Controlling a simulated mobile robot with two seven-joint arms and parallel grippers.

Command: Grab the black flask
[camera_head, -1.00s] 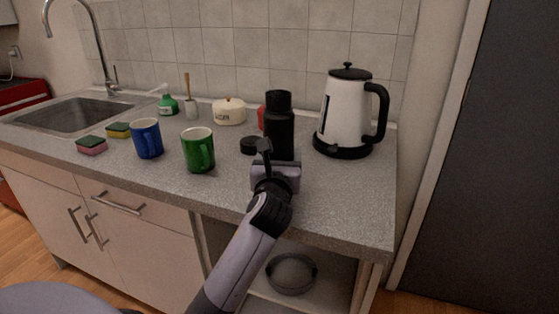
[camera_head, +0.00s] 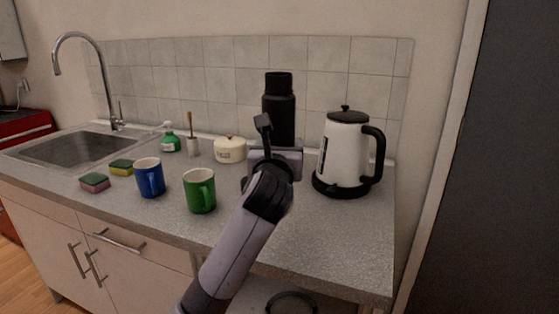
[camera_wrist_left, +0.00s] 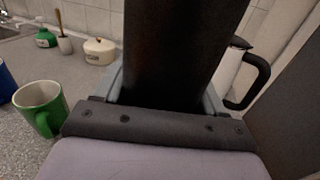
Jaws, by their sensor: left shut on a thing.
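The black flask (camera_head: 279,105) is upright in the head view, raised in front of the tiled wall. My left gripper (camera_head: 275,152) is shut on its lower part, and my arm hides its bottom. In the left wrist view the flask (camera_wrist_left: 172,50) fills the middle, between the two fingers of my left gripper (camera_wrist_left: 165,95). My right gripper is in neither view.
A white kettle (camera_head: 343,150) stands close to the right of the flask. A green mug (camera_head: 199,191) and a blue mug (camera_head: 149,178) stand to the left. A white pot (camera_head: 229,150) is behind. The counter's front right (camera_head: 330,240) is clear.

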